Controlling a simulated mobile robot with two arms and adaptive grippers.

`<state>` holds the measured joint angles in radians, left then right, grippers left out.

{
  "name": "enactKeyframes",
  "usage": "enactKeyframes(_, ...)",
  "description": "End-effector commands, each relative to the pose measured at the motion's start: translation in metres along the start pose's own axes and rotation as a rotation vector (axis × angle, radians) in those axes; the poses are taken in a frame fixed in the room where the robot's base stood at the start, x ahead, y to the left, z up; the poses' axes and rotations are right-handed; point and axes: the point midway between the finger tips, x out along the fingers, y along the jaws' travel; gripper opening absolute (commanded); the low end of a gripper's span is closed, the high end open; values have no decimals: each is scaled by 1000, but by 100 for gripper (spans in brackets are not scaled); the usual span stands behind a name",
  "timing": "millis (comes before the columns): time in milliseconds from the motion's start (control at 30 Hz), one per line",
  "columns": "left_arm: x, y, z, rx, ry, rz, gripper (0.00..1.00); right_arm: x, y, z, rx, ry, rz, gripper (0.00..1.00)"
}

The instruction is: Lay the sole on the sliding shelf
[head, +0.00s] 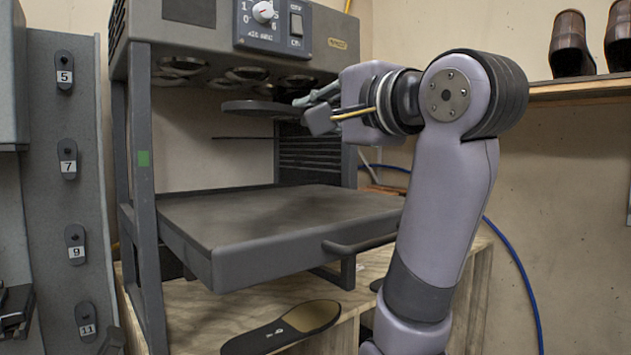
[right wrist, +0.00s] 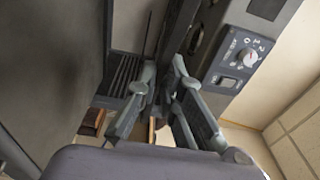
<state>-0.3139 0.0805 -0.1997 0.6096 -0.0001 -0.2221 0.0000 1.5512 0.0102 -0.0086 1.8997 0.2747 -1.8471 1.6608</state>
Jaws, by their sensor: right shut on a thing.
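The sliding shelf (head: 270,225) is a wide grey tray, pulled out of the machine frame, with a bar handle at its front right. Its top is bare. My right gripper (head: 310,108) reaches in from the right, above the shelf and below the machine's head. It is shut on a dark, flat sole (head: 258,107), which is nearly level and clear of the shelf. In the right wrist view the sole (right wrist: 182,35) shows edge-on beyond the fingers (right wrist: 165,100), and the shelf (right wrist: 50,60) fills the left side. My left gripper is out of view.
The machine's head (head: 225,50) with a dial panel is close above my gripper. Another sole (head: 285,328), black with a tan end, lies on the wooden bench (head: 190,320). Numbered sole shapes (head: 68,160) hang at the left. Brown shoes (head: 570,45) stand on a shelf at the upper right.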

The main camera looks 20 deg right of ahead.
Motion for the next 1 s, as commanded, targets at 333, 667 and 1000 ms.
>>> enactKeyframes(333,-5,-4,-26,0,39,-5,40,-1,55,0,-1,0,0,0)
enactKeyframes(667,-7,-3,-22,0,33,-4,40,-2,91,0,0,0,0,0)
enactKeyframes(1000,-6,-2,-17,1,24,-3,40,-2,95,0,0,-1,-1,0)
